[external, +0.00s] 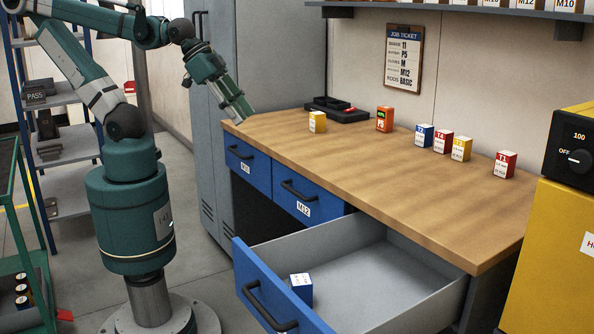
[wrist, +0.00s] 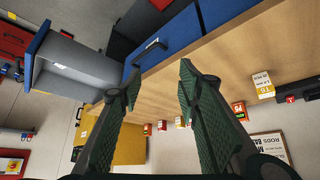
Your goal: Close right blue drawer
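The right blue drawer (external: 262,292) is pulled far out of the workbench (external: 370,180), showing its grey inside and black front handle (external: 268,308). A small blue and white box (external: 301,288) lies inside, near the front panel. In the wrist view, the open drawer (wrist: 78,58) is at the upper left, away from my fingers. My gripper (external: 240,112) is above the bench's far left corner, well apart from the drawer. In the wrist view, my gripper's fingers (wrist: 160,72) are spread with nothing between them.
Two other blue drawers, M10 (external: 248,166) and M12 (external: 308,199), are shut. Several small boxes stand along the bench's back, including an orange one (external: 385,119), beside a black tray (external: 337,110). A yellow machine (external: 552,255) stands right of the bench. A grey cabinet (external: 225,120) stands behind my gripper.

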